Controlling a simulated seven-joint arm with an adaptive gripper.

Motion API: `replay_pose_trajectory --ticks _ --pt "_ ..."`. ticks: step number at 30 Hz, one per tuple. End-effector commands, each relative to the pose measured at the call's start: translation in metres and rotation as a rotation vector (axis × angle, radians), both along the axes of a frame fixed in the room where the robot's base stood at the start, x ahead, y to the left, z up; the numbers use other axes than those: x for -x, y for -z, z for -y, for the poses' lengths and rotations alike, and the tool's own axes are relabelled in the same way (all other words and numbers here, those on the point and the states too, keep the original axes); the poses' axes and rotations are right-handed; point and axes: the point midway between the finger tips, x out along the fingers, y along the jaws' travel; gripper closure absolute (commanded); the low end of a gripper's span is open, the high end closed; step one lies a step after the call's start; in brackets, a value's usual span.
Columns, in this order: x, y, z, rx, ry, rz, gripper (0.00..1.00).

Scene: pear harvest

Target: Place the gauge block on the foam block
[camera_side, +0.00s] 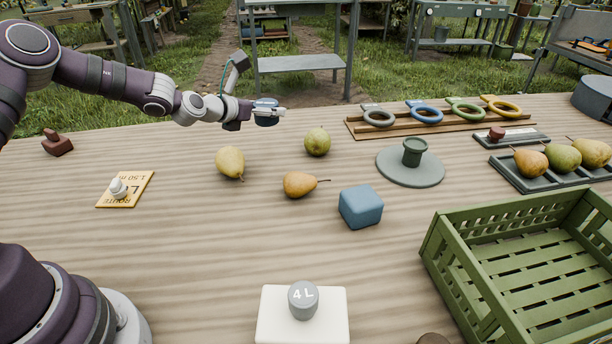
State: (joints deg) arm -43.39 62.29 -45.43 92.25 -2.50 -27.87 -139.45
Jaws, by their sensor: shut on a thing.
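My gripper (272,109) is at the upper left centre, above the far part of the table. It is shut on a small blue-grey object (266,121), largely hidden by the fingers, so I cannot tell for certain that it is the gauge block. A blue cube with rounded edges (361,207), which looks like the foam block, sits on the table right of centre. Its top is bare. My gripper is up and to the left of it, well apart from it.
Loose pears (231,162), (317,142), (300,184) lie between my gripper and the blue cube. A grey round stand (411,172) and green crate (470,279) are to the right.

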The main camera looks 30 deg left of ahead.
Motion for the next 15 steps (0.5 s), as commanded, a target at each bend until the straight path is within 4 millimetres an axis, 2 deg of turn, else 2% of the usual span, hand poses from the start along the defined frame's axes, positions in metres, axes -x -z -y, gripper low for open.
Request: replay_pose_trajectory --ticks 1,3,7,9,12,15 --pt "-0.004 -0.003 0.036 0.001 0.08 0.002 0.85" --pt "-0.005 -0.007 0.084 -0.001 0.186 0.001 0.85" --pt "0.004 -0.013 0.161 -0.001 0.36 0.002 0.85" --pt "0.012 -0.016 0.191 -0.002 0.428 0.003 0.85" --pt "0.02 -0.019 0.218 -0.003 0.494 0.003 0.85" --pt "0.025 -0.013 0.231 -0.001 0.522 -0.001 0.85"
